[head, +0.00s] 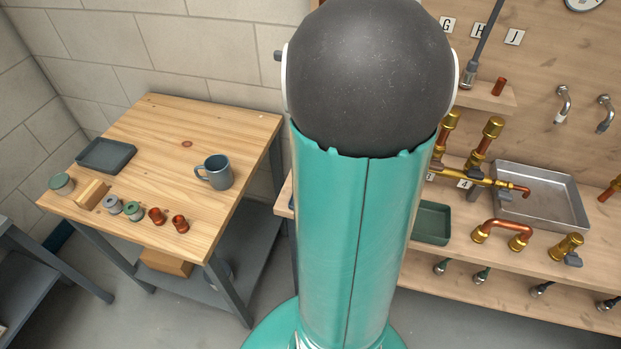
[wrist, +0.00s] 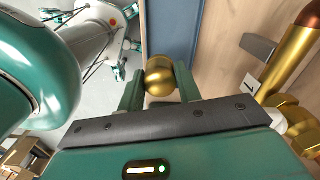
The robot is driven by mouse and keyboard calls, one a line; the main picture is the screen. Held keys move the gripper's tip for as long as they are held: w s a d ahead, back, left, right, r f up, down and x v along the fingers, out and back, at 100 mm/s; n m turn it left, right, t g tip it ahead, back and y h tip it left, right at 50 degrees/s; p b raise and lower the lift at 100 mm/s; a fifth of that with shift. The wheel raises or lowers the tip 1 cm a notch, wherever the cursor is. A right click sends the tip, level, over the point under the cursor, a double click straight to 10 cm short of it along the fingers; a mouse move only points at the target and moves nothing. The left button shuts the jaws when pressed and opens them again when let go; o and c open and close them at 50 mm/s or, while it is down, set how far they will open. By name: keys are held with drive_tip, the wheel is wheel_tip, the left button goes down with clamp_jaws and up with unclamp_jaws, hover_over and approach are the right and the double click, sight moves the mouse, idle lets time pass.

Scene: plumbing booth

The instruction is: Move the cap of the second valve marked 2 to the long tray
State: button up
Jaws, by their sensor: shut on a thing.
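My gripper (wrist: 159,84) is shut on a rounded brass cap (wrist: 160,72) in the wrist view, with one green finger on each side of it. Beyond the cap is a flat blue-grey surface (wrist: 172,28) with a raised edge, which looks like part of a long tray. The cap appears held above or beside its edge; the gap is unclear. My arm hides the gripper and cap in the head view. No valve marked 2 can be made out.
A brass valve beside a label 1 (wrist: 250,86) stands right of my gripper. In the head view, brass valves (head: 493,128), a metal tray (head: 568,206) and a green tray (head: 432,223) are on the bench. A side table (head: 235,125) holds a mug (head: 216,172) and small fittings.

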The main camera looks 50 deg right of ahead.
drive_tip(key=w+f, duration=0.2)
drive_tip(key=f, duration=0.1)
drive_tip(key=shift+w+d, duration=0.25)
drive_tip(key=shift+d, duration=0.15)
drive_tip(key=shift+f, duration=1.65)
drive_tip(key=shift+w+f, duration=0.1)
drive_tip(key=shift+f, duration=0.05)
drive_tip(key=o, duration=0.7)
